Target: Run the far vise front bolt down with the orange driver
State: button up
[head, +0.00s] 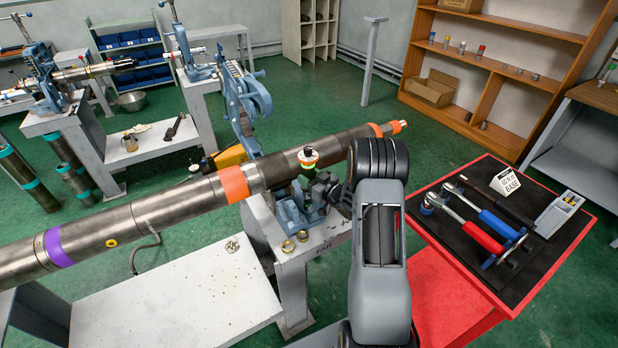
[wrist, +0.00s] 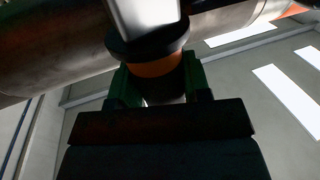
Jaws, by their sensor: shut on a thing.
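My gripper (head: 308,171) is beside the long steel pipe, its green fingers shut on the orange driver (head: 308,154). The driver stands roughly upright, its black and pale top showing against the pipe. In the wrist view the driver's orange band and black collar (wrist: 152,58) sit between my green-padded fingers (wrist: 162,88). The far vise (head: 244,100) has a blue frame rising behind the pipe; blue-grey vise parts (head: 292,212) show in front, below my gripper. The front bolt and the driver's contact with it are hidden.
The pipe (head: 180,205), banded orange and purple, crosses the view close to my gripper. Two brass rings (head: 294,242) lie on the white stand. A red table (head: 462,281) at right bears a black mat with a red driver (head: 472,232) and a blue driver (head: 490,216).

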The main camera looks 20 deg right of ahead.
aim_at(313, 168)
jog(key=shift+f, duration=0.1)
jog(key=shift+r+p, duration=1.4)
jog(key=shift+r, duration=1.2)
